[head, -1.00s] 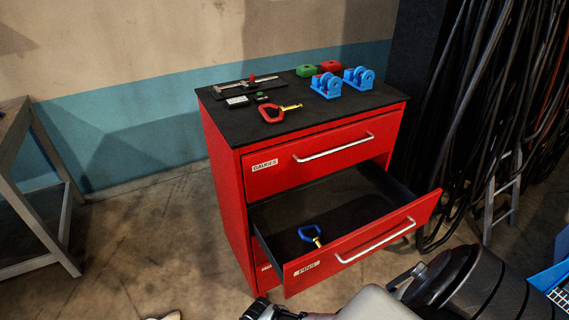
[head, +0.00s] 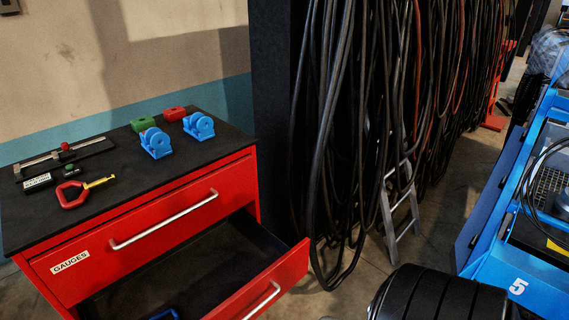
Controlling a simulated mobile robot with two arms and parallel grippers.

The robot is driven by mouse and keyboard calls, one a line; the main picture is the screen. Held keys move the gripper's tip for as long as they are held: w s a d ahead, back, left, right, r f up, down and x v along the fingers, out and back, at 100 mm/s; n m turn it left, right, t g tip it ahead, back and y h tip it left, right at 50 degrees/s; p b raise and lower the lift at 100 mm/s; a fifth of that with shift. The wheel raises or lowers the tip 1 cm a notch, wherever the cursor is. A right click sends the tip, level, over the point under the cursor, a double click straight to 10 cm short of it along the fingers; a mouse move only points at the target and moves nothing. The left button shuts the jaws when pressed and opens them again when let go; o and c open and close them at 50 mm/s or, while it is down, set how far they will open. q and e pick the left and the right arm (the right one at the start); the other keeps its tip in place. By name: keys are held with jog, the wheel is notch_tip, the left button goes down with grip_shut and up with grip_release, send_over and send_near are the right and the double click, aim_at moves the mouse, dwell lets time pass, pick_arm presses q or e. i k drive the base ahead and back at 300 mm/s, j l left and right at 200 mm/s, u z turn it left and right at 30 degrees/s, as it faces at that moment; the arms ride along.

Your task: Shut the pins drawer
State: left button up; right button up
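The red cabinet's lower drawer (head: 262,287) stands pulled out below the shut GAUGES drawer (head: 140,235). Its front panel and part of its silver handle show at the bottom of the head view. Its label is out of the picture now; it was too small to read surely before. A blue-handled tool (head: 165,314) lies inside it, cut off by the lower edge. A dark rounded part of my own body shows at the bottom right. Neither gripper is in view now.
On the cabinet's black top (head: 110,195) are blue fixtures (head: 157,142), a red-handled tool (head: 71,195), a caliper (head: 65,155) and green and red blocks. Hanging cables (head: 350,120), a small ladder (head: 398,205) and a blue cart (head: 520,270) stand to the right.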

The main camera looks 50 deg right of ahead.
aim_at(235, 268)
jog(key=l+z, duration=0.2)
jog(key=l, duration=1.05)
